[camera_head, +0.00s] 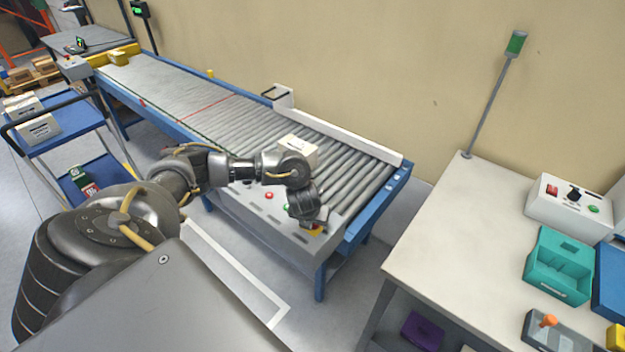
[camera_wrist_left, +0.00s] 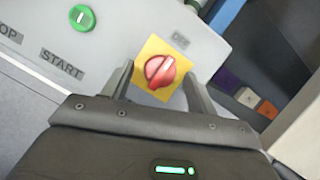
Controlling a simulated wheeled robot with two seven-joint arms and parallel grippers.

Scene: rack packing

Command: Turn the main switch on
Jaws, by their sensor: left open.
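The main switch is a red rotary knob (camera_wrist_left: 161,72) on a square yellow plate, set in the light grey control panel. Its raised grip lies diagonally in the left wrist view. In the head view only part of the yellow plate (camera_head: 316,231) shows, as my left gripper (camera_head: 313,222) covers the knob. The left gripper (camera_wrist_left: 159,72) is open, one finger on each side of the knob. Whether the fingers touch it I cannot tell. My right gripper is not in view.
The control panel (camera_head: 270,221) hangs on the roller conveyor's (camera_head: 245,119) near side. A green button (camera_wrist_left: 82,17) sits beside the START label. A white box (camera_head: 298,149) is on the rollers. At right, a table (camera_head: 450,232) holds a switch box (camera_head: 570,207) and a teal bin (camera_head: 558,265).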

